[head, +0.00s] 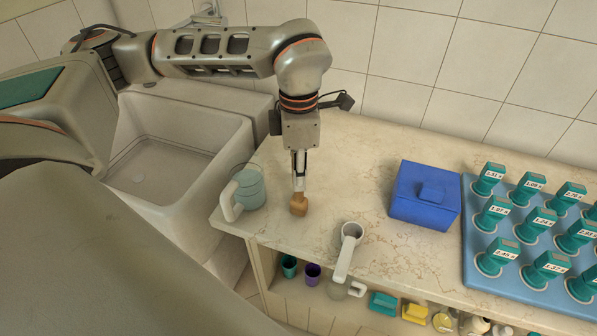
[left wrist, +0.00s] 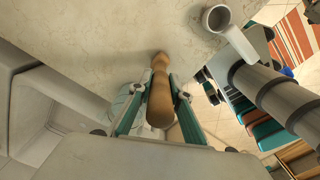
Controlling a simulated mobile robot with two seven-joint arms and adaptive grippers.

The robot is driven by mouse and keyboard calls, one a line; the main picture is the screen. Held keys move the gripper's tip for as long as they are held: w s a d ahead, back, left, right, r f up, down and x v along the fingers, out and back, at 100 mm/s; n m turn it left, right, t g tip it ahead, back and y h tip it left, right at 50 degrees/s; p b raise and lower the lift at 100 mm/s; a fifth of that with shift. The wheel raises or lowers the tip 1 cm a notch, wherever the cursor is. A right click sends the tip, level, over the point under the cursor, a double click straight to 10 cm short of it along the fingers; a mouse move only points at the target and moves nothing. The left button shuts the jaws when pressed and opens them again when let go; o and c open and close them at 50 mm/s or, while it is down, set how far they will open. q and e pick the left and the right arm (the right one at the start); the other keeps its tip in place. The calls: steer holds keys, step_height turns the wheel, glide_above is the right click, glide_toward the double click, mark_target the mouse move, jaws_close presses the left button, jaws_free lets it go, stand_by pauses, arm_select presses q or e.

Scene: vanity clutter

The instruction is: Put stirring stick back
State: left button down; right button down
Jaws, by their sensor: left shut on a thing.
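A tan wooden stick (head: 299,205) shows at the tip of my left gripper (head: 299,182), above the marble counter. In the left wrist view, my left gripper (left wrist: 160,103) is shut on the wooden stick (left wrist: 160,85), with a finger on each side. The stick's far end points at the counter; I cannot tell whether it touches. A clear pitcher (head: 250,187) with a white handle stands left of the gripper. A white long-handled cup (head: 350,240) is to the right, and it also shows in the left wrist view (left wrist: 218,18). My right gripper is not in view.
A blue lidded box (head: 425,195) stands on the counter (head: 330,180). A blue tray (head: 475,275) with several teal-capped, labelled items is at the right. A sink (head: 165,160) lies to the left. Shelves below hold small cups. Counter space behind the gripper is free.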

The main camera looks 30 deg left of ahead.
arm_select(q)
steer(key=c, duration=1.9)
jaws_free()
steer(key=shift+r, duration=0.6)
step_height(320, 180, up, 11)
steer(key=shift+r, duration=0.1)
